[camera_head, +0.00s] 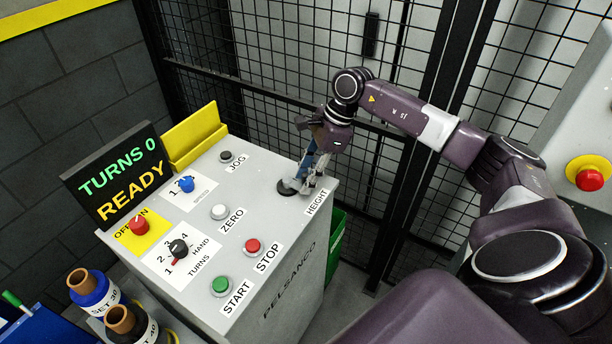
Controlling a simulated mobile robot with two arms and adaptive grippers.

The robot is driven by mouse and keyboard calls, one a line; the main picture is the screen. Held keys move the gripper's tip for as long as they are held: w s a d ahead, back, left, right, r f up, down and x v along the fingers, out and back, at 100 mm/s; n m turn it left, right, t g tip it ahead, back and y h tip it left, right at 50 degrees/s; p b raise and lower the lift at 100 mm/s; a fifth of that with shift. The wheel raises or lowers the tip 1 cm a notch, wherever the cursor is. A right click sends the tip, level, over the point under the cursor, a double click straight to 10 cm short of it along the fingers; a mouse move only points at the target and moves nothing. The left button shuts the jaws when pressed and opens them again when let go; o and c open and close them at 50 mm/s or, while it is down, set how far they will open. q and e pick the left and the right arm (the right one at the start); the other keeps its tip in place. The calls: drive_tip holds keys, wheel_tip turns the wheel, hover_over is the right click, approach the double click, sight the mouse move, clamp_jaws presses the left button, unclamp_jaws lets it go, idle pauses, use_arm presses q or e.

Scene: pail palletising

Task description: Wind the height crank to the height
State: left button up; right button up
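The height crank (288,187) is at the far right corner of the grey console's sloping top, beside the HEIGHT label (317,202). Its dark round hub shows, and a blue part (307,162) that looks like its handle stands up beside the hub. My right gripper (312,178) points down at the crank, its silver fingers beside the blue part. The fingers partly hide the crank, and I cannot tell whether they are closed on it. The display (117,177) reads TURNS 0 and READY. My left gripper is not in view.
Black mesh fencing (262,60) stands close behind. Labelled cylinders (92,290) sit at lower left.

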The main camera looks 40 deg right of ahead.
drive_tip(key=v, duration=1.2)
idle(0.3)
